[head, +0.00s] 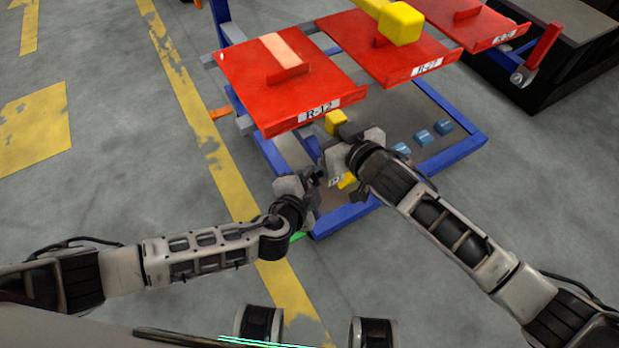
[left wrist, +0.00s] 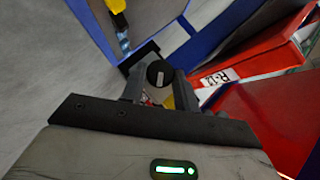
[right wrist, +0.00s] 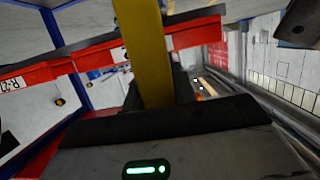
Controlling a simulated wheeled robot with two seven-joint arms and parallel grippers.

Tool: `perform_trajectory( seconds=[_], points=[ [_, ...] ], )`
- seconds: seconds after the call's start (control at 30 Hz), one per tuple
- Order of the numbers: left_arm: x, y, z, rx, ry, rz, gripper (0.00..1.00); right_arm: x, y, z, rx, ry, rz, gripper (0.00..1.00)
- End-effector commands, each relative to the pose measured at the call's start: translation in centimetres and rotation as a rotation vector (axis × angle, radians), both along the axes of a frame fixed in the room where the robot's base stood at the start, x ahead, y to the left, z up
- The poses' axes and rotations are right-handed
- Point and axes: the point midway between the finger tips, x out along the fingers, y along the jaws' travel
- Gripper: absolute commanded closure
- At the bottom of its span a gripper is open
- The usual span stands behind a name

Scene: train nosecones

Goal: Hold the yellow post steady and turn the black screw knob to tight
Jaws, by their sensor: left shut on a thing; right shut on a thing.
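The yellow post (head: 336,123) stands at the front of the blue frame, below the red plate marked R-12. My right gripper (head: 333,150) is shut on the post; in the right wrist view the yellow post (right wrist: 146,50) runs up between its fingers. The black screw knob (left wrist: 158,73) is a round disc with a pale slot mark, between the fingertips of my left gripper (left wrist: 160,84). In the head view my left gripper (head: 313,179) is just below and left of the right one. The knob is hard to make out there among the dark fingers.
Red plates, the nearest one labelled R-12 (head: 290,80), hang over the grippers on the blue frame (head: 345,214). Several small blue blocks (head: 423,137) lie inside the frame. Open grey floor (head: 130,170) with yellow lines lies to the left.

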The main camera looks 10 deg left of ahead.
Motion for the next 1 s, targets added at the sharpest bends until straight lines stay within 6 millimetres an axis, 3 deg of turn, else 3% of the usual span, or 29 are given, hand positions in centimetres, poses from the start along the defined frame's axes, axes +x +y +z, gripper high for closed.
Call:
perform_trajectory(
  seconds=[0.4,0.93,0.97,1.0],
  points=[
    [-0.10,-0.19,-0.19,0.105,-0.145,-0.001,0.92,-0.01,0.01,-0.01,0.000,0.000,0.000,1.00],
    [-0.16,-0.23,-0.18,0.119,-0.164,-0.004,0.92,0.00,0.00,-0.01,0.000,0.000,0.000,1.00],
    [-0.17,-0.23,-0.19,0.119,-0.164,-0.005,0.64,0.00,0.00,-0.01,0.000,0.000,0.000,1.00],
    [-0.16,-0.22,-0.19,0.118,-0.163,-0.004,0.53,0.00,0.00,-0.01,0.000,0.000,0.000,1.00]
  ],
)
